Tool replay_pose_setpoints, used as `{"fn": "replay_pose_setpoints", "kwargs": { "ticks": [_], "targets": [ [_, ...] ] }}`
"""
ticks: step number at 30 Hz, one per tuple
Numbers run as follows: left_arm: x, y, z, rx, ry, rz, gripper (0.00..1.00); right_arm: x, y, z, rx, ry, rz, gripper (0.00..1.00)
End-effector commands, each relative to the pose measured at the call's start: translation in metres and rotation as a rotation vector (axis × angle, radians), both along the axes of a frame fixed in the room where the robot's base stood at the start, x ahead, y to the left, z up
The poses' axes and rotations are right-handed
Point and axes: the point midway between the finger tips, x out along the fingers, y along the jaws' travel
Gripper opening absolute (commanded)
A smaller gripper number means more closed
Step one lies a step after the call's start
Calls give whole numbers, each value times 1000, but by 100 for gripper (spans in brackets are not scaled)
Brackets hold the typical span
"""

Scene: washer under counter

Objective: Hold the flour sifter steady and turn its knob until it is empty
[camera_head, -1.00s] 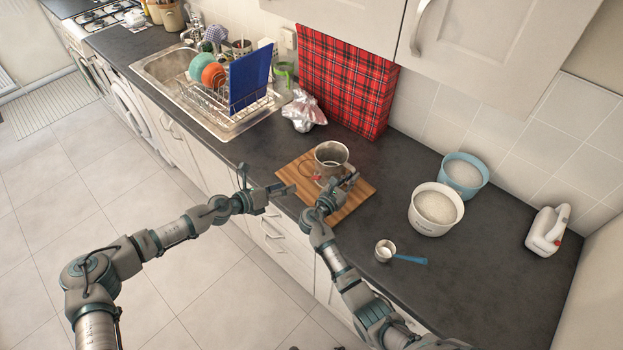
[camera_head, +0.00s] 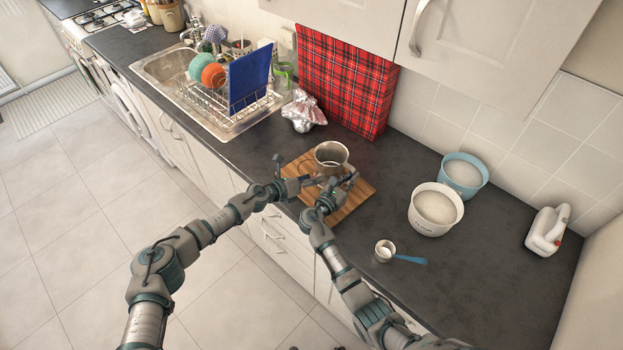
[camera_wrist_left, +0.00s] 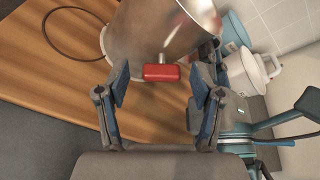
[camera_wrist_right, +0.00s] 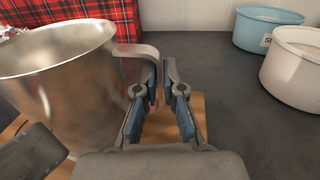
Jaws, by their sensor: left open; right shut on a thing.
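The metal flour sifter (camera_head: 331,156) stands on a wooden board (camera_head: 353,203) on the counter. Its red knob (camera_wrist_left: 161,73) sticks out on a short shaft towards my left gripper. My left gripper (camera_head: 296,174) is open, with its fingertips on either side of the knob in the left wrist view and a gap on each side. My right gripper (camera_head: 336,182) is shut on the sifter's handle (camera_wrist_right: 146,52), a curved metal strip in the right wrist view. The sifter's inside is too small to make out.
A white tub (camera_head: 433,216) and a blue tub (camera_head: 464,171) of white powder stand to the right. A measuring cup (camera_head: 385,250) lies near the front edge. A dark thin ring (camera_wrist_left: 47,30) lies on the board. A foil-covered thing (camera_head: 303,112) stands behind left.

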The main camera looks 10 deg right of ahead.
Motion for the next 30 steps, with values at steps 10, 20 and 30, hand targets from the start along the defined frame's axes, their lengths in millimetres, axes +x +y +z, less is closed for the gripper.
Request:
{"fn": "replay_pose_setpoints", "kwargs": {
  "ticks": [10, 20, 30],
  "targets": [
    [0, 1, 0, 1, 0, 1, 6, -1, 0, -3, 2, 6, -1, 0],
    [1, 1, -1, -2, 4, 3, 6, -1, -1, -3, 2, 6, -2, 0],
    [1, 2, -2, -15, 21, 5, 6, -1, -1, -3, 2, 6, -2, 0]
  ]
}}
